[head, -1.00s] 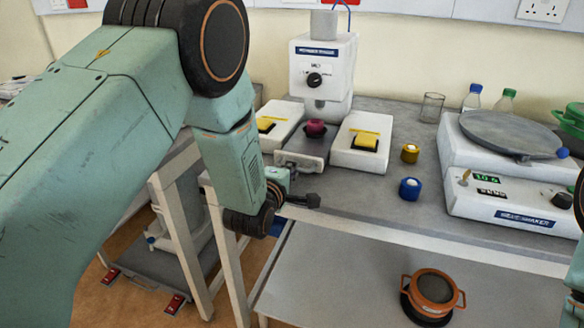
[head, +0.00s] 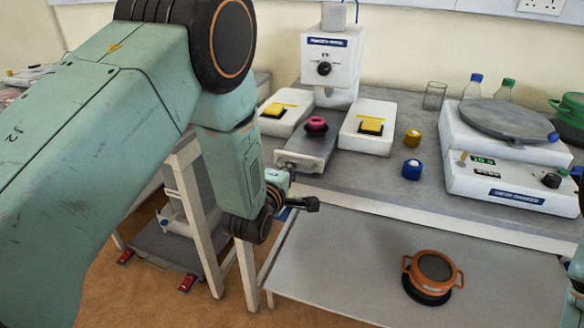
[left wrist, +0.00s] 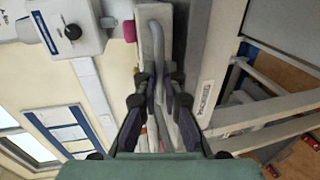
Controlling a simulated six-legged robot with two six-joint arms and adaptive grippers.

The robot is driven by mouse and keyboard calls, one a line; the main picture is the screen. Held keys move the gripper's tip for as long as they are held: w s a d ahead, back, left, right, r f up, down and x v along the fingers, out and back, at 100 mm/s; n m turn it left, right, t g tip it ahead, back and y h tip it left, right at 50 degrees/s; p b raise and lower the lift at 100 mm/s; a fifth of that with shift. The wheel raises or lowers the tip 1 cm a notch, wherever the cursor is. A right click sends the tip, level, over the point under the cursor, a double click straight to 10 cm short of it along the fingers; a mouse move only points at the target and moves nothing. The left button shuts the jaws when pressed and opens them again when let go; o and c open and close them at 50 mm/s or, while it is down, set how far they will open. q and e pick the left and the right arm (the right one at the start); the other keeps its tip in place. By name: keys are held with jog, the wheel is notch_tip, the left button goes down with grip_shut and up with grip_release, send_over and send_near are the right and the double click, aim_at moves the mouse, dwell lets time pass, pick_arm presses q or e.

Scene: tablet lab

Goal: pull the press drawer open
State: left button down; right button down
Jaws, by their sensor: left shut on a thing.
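The white press (head: 330,65) with a black knob stands on the bench at the back. Its grey drawer (head: 308,147) sticks out toward me between two white side blocks and carries a pink, dark-based piece (head: 316,125). My left gripper (head: 290,176) is at the drawer's front, partly hidden by its own wrist. In the left wrist view, its two dark fingers (left wrist: 159,85) are closed around the grey handle (left wrist: 155,50) at the drawer front. My right gripper is out of view; only a bit of that arm shows at the right edge.
Yellow pads lie on the side blocks (head: 366,142). A yellow-topped jar (head: 412,138) and a blue-topped jar (head: 412,169) stand right of the drawer. A white device with a round plate (head: 510,185) is further right. An orange pot (head: 434,276) sits on the lower shelf.

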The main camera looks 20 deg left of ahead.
pick_arm(q)
jog(key=shift+v, duration=0.95)
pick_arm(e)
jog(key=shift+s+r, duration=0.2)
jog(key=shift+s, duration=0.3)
pick_arm(q)
jog(key=shift+f, duration=0.15)
jog(key=c, duration=1.4)
grip_release()
jog(key=shift+c, duration=0.2)
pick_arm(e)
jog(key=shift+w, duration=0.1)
pick_arm(q)
jog(key=shift+s, duration=0.2)
jog(key=v, duration=1.1)
jog(key=shift+s, duration=0.4)
